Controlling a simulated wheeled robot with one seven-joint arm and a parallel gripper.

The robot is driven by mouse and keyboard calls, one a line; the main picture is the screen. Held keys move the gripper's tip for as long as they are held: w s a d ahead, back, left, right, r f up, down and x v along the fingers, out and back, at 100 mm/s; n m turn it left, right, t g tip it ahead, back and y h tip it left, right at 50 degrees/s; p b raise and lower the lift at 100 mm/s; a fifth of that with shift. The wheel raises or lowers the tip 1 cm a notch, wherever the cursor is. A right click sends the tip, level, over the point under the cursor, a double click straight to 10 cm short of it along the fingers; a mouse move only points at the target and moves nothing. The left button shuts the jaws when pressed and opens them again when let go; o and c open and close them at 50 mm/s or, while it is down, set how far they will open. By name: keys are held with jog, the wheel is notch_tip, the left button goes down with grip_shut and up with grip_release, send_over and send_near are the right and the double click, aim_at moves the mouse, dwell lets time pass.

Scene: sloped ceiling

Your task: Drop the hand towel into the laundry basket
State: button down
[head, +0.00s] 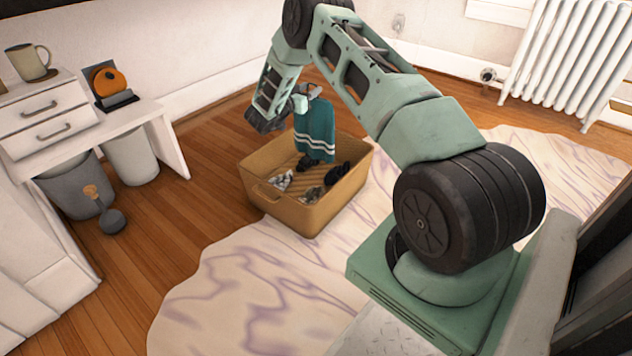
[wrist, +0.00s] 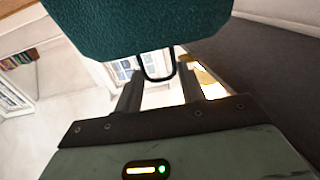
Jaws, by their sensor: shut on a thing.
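The hand towel (head: 315,131) is teal with white stripes near its lower edge. It hangs from my gripper (head: 306,91) above the laundry basket (head: 312,214), with its lower end at about the height of the basket's opening in the head view. The basket is tan, with several dark and light cloth items inside. In the wrist view the towel (wrist: 150,25) fills the top, with a dark loop hanging from it between the fingers of my gripper (wrist: 158,80). My gripper is shut on the towel; the exact grip point is small in the head view.
A white desk (head: 150,118) with drawers stands at the left, holding a mug (head: 29,62) and an orange round item (head: 108,82). A grey bin (head: 75,190) and a white bin (head: 130,157) stand below it. A patterned rug (head: 250,285) lies in front. A radiator (head: 568,55) is at the back right.

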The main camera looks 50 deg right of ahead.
jog(key=shift+f+b, duration=2.25)
jog(key=shift+f, duration=0.55)
jog(key=c, duration=0.8)
grip_release()
jog(key=shift+o, duration=0.2)
jog(key=shift+a, duration=0.1)
jog(key=s+a+p, duration=0.2)
jog(key=a+p, duration=0.5)
jog(key=a, duration=1)
